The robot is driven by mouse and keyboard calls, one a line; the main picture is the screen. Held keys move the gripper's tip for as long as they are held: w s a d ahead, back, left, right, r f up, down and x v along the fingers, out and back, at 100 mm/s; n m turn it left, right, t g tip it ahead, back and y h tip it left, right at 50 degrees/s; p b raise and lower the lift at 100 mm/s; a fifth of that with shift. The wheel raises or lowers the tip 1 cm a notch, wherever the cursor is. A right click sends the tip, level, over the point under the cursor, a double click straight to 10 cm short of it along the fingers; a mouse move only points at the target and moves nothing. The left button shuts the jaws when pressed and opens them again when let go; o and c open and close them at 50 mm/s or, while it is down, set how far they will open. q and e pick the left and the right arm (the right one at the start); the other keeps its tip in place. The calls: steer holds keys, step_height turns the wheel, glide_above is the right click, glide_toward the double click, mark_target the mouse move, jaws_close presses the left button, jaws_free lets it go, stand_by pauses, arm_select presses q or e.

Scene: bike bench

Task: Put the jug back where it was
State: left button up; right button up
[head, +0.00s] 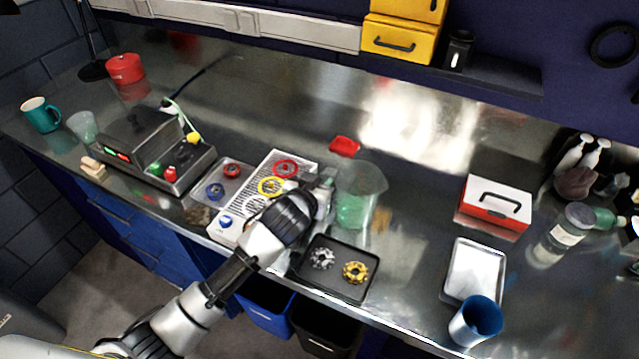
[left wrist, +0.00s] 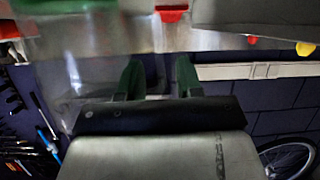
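The jug (head: 360,194) is clear, with green liquid low inside. It looks upright over the bench behind the black tray; I cannot tell whether its base touches the bench. My left gripper (head: 326,184) is close against the jug's left side. In the left wrist view the jug's clear wall (left wrist: 85,65) fills the left part, with green at the top left. The two green fingers of my left gripper (left wrist: 158,78) stand apart there, with something greyish and blurred between them. I cannot tell whether they grip the jug's handle. My right gripper is not in view.
The black tray (head: 318,286) with a silver and a yellow part lies in front of the jug. A perforated white panel (head: 262,228) with coloured rings is at left. A red dish (head: 344,146) is behind.

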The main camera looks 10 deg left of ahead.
arm_select(q)
steer(key=shift+r, duration=0.2)
steer(key=b+v, duration=0.1)
steer(key=v, duration=1.1)
